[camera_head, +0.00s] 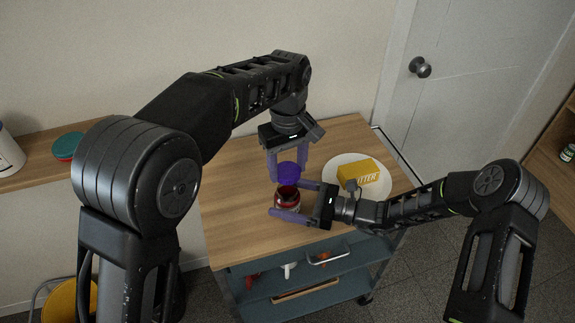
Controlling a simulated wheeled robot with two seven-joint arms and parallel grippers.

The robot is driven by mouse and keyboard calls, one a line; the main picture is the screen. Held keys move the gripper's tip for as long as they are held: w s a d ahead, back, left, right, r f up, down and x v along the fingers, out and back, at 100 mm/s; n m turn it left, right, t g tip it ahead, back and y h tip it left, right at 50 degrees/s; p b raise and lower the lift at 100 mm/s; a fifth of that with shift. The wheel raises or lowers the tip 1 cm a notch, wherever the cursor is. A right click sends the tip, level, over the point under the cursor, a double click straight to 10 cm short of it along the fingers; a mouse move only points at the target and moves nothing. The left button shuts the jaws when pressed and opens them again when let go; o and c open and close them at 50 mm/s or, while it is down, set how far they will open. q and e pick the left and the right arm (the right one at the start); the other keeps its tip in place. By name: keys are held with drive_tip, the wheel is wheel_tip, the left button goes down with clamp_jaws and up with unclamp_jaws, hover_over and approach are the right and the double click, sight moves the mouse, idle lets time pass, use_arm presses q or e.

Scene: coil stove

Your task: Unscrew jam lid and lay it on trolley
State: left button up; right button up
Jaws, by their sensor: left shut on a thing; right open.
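The jam jar (287,200), dark red with a pale label, stands upright on the wooden top of the trolley (235,215). A blue-purple lid (288,173) is between the fingers of my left gripper (287,170), which is shut on it from above. The lid is right over the jar's mouth and looks raised off it, though the gap is hard to judge. My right gripper (290,198) is open, with its fingers on either side of the jar; I cannot tell whether they touch it.
The trolley's left part and front left are clear. A lower shelf (262,288) holds small items. A wooden counter (30,157) stands at left, a door (470,90) at right.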

sight(288, 171)
use_arm(q)
wheel_tip(288, 171, down, 4)
drive_tip(key=b, duration=0.3)
drive_tip(key=shift+r+b, duration=0.2)
drive_tip(key=shift+b, duration=0.1)
use_arm(e)
drive_tip(key=v, duration=1.1)
drive_tip(key=shift+d, duration=0.25)
drive_tip(key=shift+s+d, duration=0.15)
drive_tip(key=shift+d, duration=0.1)
use_arm(q)
drive_tip(key=shift+s, duration=0.15)
use_arm(e)
drive_tip(key=shift+s, duration=0.1)
